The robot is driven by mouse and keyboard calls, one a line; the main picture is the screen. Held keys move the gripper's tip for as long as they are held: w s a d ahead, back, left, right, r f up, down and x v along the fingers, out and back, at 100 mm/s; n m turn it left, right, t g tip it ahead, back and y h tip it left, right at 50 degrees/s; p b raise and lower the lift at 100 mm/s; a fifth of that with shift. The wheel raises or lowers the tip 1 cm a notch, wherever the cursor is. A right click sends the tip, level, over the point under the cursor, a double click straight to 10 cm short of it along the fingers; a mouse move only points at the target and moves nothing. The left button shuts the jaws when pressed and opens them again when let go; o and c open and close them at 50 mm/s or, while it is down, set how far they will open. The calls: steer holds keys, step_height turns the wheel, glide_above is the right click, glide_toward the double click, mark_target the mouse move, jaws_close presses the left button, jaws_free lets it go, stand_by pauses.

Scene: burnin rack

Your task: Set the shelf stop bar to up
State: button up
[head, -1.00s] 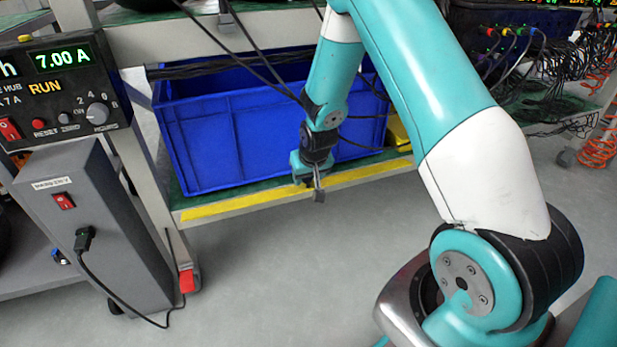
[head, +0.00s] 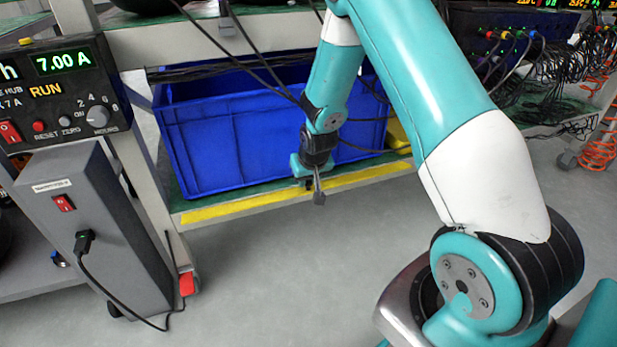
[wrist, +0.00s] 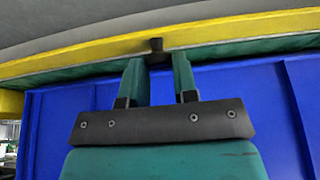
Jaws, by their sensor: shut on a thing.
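The shelf stop bar (head: 240,206) is a long yellow bar along the front edge of the lower rack shelf. It lies low, in front of the blue bin, and also crosses the top of the wrist view (wrist: 80,58). A small dark knob (wrist: 156,45) sits at the bar in the wrist view. My gripper (wrist: 158,62) has its two teal fingers around this knob, shut on it. In the head view my gripper (head: 307,182) is at the middle of the bar, and my wrist partly hides the contact.
A blue bin (head: 215,140) stands on the shelf just behind the bar. Black cables hang in front of it. A grey power unit (head: 95,225) with a cord stands at left. A yellow object (head: 398,136) is beside the bin.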

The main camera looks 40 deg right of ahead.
stand_by(0.6)
steer(key=o, duration=0.9)
steer(key=p+v, duration=0.7)
steer(key=v, duration=1)
steer(key=shift+s+r, duration=0.15)
